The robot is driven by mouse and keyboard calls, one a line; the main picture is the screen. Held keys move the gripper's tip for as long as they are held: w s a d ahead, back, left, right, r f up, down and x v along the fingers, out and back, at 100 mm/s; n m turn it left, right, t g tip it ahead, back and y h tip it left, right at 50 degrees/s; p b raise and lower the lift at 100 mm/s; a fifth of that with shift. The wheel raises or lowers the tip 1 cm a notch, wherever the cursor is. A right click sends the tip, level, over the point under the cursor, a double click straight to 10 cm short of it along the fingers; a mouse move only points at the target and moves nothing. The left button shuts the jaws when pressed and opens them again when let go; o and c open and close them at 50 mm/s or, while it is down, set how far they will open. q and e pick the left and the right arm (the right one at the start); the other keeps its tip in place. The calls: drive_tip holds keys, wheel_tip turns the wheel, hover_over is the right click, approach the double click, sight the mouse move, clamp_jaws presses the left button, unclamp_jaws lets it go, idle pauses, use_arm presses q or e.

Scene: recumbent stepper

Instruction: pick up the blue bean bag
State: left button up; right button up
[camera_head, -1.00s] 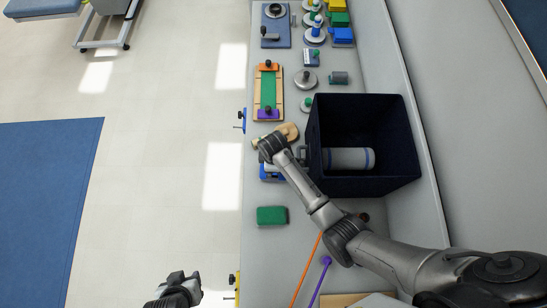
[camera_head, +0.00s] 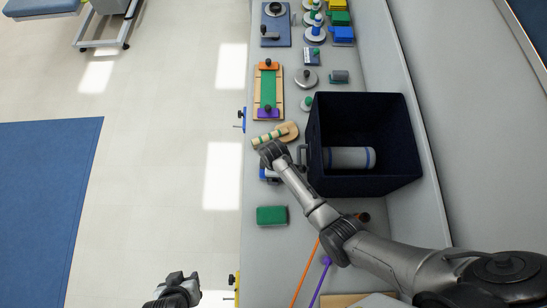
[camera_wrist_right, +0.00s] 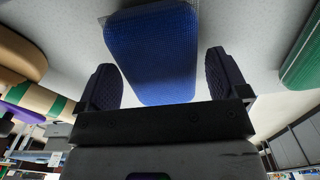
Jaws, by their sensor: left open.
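The blue bean bag (camera_wrist_right: 152,48) lies on the counter and fills the middle of the right wrist view. In the head view only a blue edge of the bean bag (camera_head: 264,174) shows, the rest being hidden under my right gripper (camera_head: 270,156). In the wrist view my right gripper (camera_wrist_right: 161,68) is open, with one finger on each side of the bag; a gap shows beside each finger. My left gripper (camera_head: 182,284) is open and empty over the floor, left of the counter.
A dark open bin (camera_head: 400,150) with a grey roll (camera_head: 348,158) stands right of the gripper. A green bean bag (camera_head: 272,215) lies nearer on the counter. A wooden piece with green bands (camera_head: 270,138) lies just beyond. Exercise devices fill the far counter.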

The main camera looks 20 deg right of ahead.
drive_tip(key=c, duration=0.9)
